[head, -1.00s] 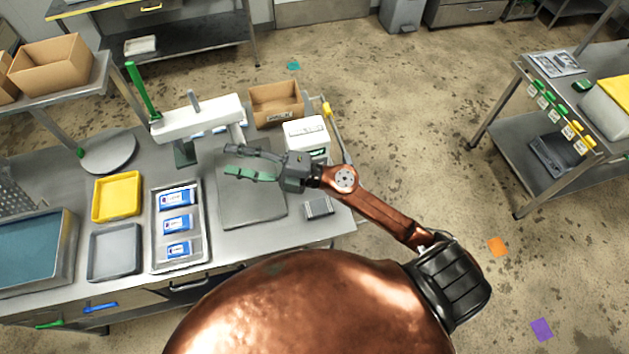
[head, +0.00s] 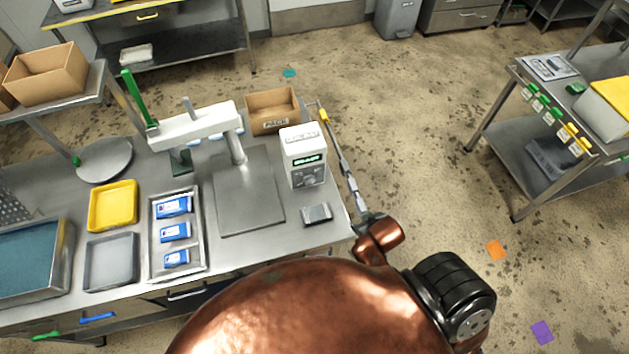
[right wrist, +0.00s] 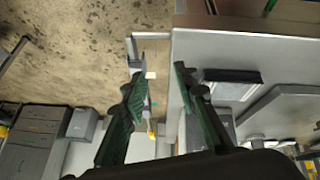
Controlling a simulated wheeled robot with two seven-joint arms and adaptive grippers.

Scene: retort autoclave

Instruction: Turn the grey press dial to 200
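The press control box (head: 304,157) is white, with a lit green display, and stands at the right end of the steel table. Its grey dial (head: 309,178) is small on the front face below the display; its setting is too small to read. My right gripper (head: 366,221) is just off the table's right edge, in front of and right of the box, apart from the dial and partly hidden by my arm. In the right wrist view my right gripper (right wrist: 157,88) is open, with nothing between its green-padded fingers. My left gripper is not in view.
The press has a white arm (head: 195,126), a green handle (head: 138,98) and a grey plate (head: 248,200). A small grey block (head: 317,214) lies in front of the box. A tray (head: 155,240) with blue-white packs stands left. A rail (head: 345,170) runs along the table's right edge.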

